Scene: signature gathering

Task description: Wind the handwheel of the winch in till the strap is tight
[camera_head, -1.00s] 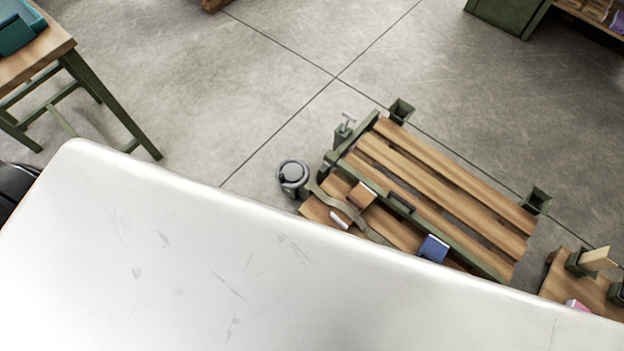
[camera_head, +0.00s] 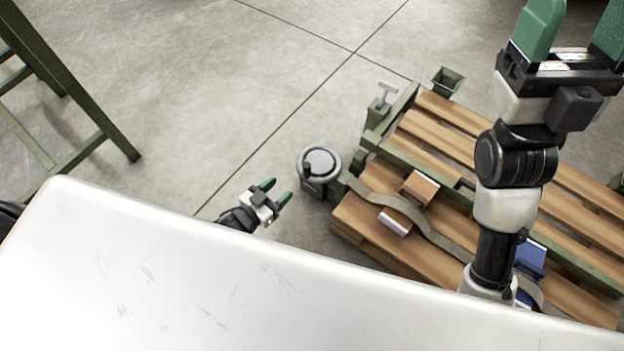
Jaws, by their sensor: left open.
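The winch's round grey handwheel (camera_head: 320,161) stands at the left corner of a green-framed wooden slatted rack. The strap (camera_head: 408,208), a grey-brown band, runs from the winch across the lower boards in a loose wavy curve and passes behind my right arm. My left gripper (camera_head: 277,190), with green fingers, is open and empty, a little below and left of the handwheel and apart from it. My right gripper (camera_head: 580,15) is large at the upper right, its green fingers spread with nothing visible between them. Its fingertips are partly cut off by the frame.
A brown block (camera_head: 419,187), a whitish block (camera_head: 395,222) and a blue object (camera_head: 530,258) lie along the strap. A green T-handled clamp (camera_head: 381,104) and a green socket (camera_head: 447,81) rise from the rack's far side. Green table legs (camera_head: 75,100) stand left. Floor between is clear.

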